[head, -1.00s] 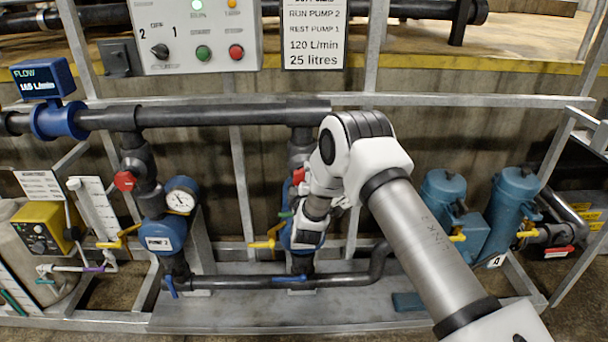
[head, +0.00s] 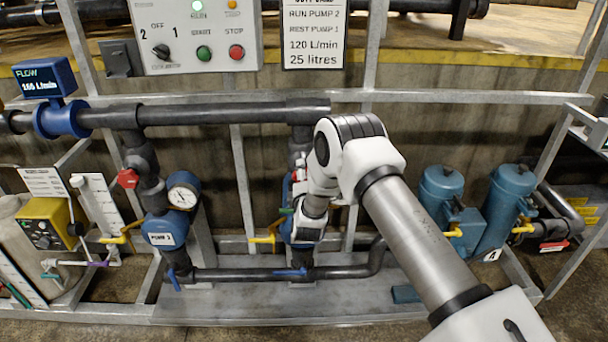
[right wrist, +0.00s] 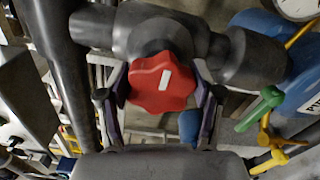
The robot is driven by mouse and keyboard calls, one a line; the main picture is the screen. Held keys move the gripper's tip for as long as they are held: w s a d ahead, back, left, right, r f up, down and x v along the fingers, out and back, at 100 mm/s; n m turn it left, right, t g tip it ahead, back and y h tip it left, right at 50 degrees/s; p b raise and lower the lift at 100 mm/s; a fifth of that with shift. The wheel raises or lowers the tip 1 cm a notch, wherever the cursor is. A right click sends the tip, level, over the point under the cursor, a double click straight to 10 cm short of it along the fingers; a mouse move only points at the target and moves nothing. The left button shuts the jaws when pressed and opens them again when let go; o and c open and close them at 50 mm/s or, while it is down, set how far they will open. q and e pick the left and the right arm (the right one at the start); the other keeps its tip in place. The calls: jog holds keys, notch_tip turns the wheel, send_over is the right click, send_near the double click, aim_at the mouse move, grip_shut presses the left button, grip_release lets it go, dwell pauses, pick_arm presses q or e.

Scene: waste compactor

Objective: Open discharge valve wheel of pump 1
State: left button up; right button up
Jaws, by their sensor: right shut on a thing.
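The discharge valve wheel of pump 1 is a red lobed handwheel (right wrist: 163,84) with a white mark on its face, fixed to a dark grey valve body (right wrist: 170,30). In the right wrist view it sits between the two fingers of my right gripper (right wrist: 162,98), which is shut on it. In the head view my right wrist covers most of pump 1 and its valve; only a bit of the red wheel (head: 297,176) shows. My left gripper is in neither view.
Pump 2 (head: 167,238), with a gauge and its own red wheel (head: 128,178), stands to the left. Yellow (head: 262,240) and green handles are close to my right wrist. A control panel (head: 195,35) is above; blue canisters (head: 440,187) stand right.

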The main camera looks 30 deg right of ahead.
jog(key=shift+s+f, duration=0.1)
jog(key=shift+f, duration=0.1)
jog(key=o, duration=0.9)
jog(key=shift+o, duration=1.2)
jog(key=shift+r, duration=0.1)
jog(key=v, duration=1.2)
